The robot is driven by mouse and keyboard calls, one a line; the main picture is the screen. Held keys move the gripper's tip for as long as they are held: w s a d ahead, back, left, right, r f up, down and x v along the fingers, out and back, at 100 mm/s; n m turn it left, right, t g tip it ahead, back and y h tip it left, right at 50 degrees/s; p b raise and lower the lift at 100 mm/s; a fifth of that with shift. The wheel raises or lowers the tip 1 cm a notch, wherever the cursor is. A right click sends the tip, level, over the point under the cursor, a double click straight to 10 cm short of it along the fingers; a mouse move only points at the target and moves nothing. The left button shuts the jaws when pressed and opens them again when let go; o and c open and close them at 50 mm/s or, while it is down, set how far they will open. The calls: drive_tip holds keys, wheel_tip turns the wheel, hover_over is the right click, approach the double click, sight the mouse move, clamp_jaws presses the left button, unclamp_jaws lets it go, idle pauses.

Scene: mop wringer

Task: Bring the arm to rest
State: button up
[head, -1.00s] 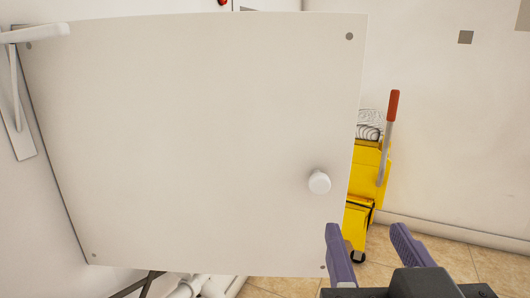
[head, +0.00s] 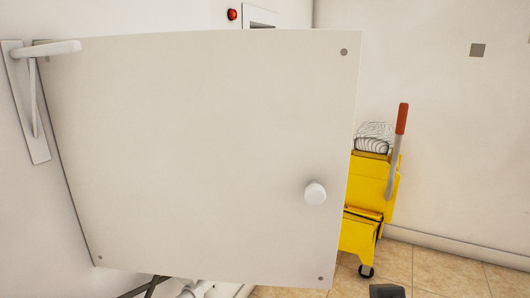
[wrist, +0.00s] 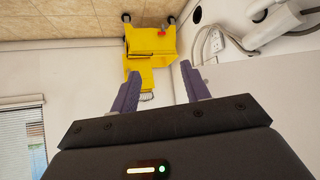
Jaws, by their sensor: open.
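My gripper (wrist: 160,92) shows in the wrist view with its two purple fingers apart and nothing between them. In the head view the fingers are out of frame; only a small dark part of my arm shows at the bottom edge. The yellow mop bucket with wringer (head: 372,190) stands on the floor beyond the white panel, partly hidden by it. Its grey lever with a red grip (head: 402,118) stands nearly upright. The bucket also shows in the wrist view (wrist: 152,44), apart from the fingers.
A large white panel (head: 200,150) with a round white knob (head: 315,194) fills the left and middle of the head view. A white lever handle (head: 60,48) is at upper left. White pipes lie below the panel. Tiled floor (head: 430,270) is free at lower right.

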wheel_tip(320, 180, down, 8)
drive_tip(key=g+y, duration=0.1)
drive_tip(key=g, duration=0.3)
wheel_tip(320, 180, up, 12)
drive_tip(key=p, duration=1.2)
drive_tip(key=shift+s+d, duration=0.15)
drive_tip(key=shift+d, duration=0.15)
